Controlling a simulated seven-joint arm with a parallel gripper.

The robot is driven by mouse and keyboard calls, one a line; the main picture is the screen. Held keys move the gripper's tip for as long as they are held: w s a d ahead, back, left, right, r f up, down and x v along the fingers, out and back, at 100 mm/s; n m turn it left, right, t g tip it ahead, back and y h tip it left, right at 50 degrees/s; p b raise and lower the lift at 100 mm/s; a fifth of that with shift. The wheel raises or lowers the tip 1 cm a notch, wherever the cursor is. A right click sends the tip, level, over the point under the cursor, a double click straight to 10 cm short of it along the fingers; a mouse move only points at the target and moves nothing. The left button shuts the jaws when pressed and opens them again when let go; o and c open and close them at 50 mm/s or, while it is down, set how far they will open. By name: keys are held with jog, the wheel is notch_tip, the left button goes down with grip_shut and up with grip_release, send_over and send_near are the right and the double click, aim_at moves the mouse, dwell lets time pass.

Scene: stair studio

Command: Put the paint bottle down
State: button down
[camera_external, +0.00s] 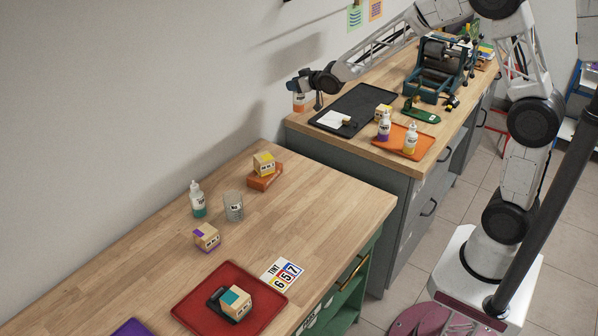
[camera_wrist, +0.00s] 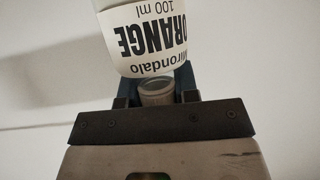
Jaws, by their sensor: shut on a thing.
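The paint bottle (camera_external: 299,103) has an orange lower part and a white label. It hangs from my gripper (camera_external: 302,85), near the wall by the left corner of the far bench (camera_external: 330,142); its height over the bench is hard to judge. In the wrist view the bottle (camera_wrist: 147,42) shows a label reading "ORANGE 100 ml". My gripper (camera_wrist: 155,90) is shut around its neck end there, and the bottle's far end is cut off by the frame.
The far bench holds a black tray (camera_external: 375,100), an orange tray (camera_external: 423,139) with two bottles, and a roller machine (camera_external: 440,68). The near bench (camera_external: 335,197) holds a teal bottle (camera_external: 198,200), a glass (camera_external: 234,206), blocks and a red tray (camera_external: 268,290). A gap separates the benches.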

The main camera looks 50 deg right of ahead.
jog(key=shift+m+h, duration=0.3)
jog(key=shift+h, duration=0.1)
jog(key=d, duration=0.4)
jog(key=shift+s+d+r, duration=0.1)
jog(key=shift+s+r, duration=0.05)
jog(key=shift+s, duration=0.1)
jog(key=w+a+f+n+y, duration=0.1)
jog(key=w+a+f+y, duration=0.1)
jog(key=f, duration=1)
jog(key=w+a+f+n+y, duration=0.2)
jog(key=a+f, duration=0.3)
jog(key=f, duration=0.7)
jog(key=shift+f+g, duration=0.2)
jog(key=shift+g, duration=0.1)
jog(key=shift+r, duration=0.15)
